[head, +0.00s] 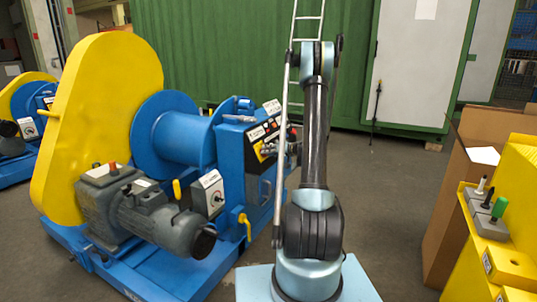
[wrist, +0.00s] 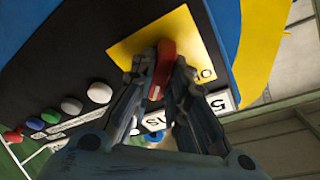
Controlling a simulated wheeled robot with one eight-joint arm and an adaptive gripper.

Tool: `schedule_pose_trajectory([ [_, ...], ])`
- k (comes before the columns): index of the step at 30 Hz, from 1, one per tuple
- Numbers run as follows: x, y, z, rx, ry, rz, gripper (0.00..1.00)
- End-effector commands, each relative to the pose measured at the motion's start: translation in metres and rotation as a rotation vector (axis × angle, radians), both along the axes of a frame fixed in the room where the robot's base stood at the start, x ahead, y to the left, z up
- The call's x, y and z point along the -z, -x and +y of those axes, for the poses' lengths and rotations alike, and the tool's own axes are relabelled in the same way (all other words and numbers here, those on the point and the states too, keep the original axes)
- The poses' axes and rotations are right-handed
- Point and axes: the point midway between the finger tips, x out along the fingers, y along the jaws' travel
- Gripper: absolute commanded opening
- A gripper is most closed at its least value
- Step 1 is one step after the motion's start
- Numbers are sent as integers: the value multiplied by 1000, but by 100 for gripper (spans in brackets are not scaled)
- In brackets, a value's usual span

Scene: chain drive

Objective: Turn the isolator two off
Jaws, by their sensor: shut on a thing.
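In the wrist view a red handle (wrist: 166,55) stands on a yellow plate (wrist: 128,44) on a black control panel (wrist: 45,75). My gripper (wrist: 160,78) is shut on the red handle, one finger on each side. White labels (wrist: 220,101) lie beside the plate, partly hidden by the fingers; I cannot read whether this is isolator two. In the head view the sloped control panel (head: 257,133) with its yellow plate (head: 260,151) is on the blue winch machine, left of my arm. The gripper itself is mostly hidden there behind my arm.
Several coloured buttons (wrist: 72,105) line the panel beside my gripper. The blue winch drum (head: 180,138), yellow guard (head: 95,110) and grey motor (head: 160,215) stand left of my arm. A yellow stand (head: 515,230) and cardboard box (head: 465,190) are at right. Floor between is clear.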

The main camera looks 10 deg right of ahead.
Motion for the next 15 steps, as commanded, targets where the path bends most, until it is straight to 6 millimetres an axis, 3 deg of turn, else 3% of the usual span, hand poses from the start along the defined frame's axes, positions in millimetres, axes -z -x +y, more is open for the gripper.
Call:
schedule_pose_trajectory([
  [15,1,-2,-1,-160,193,-265,0],
])
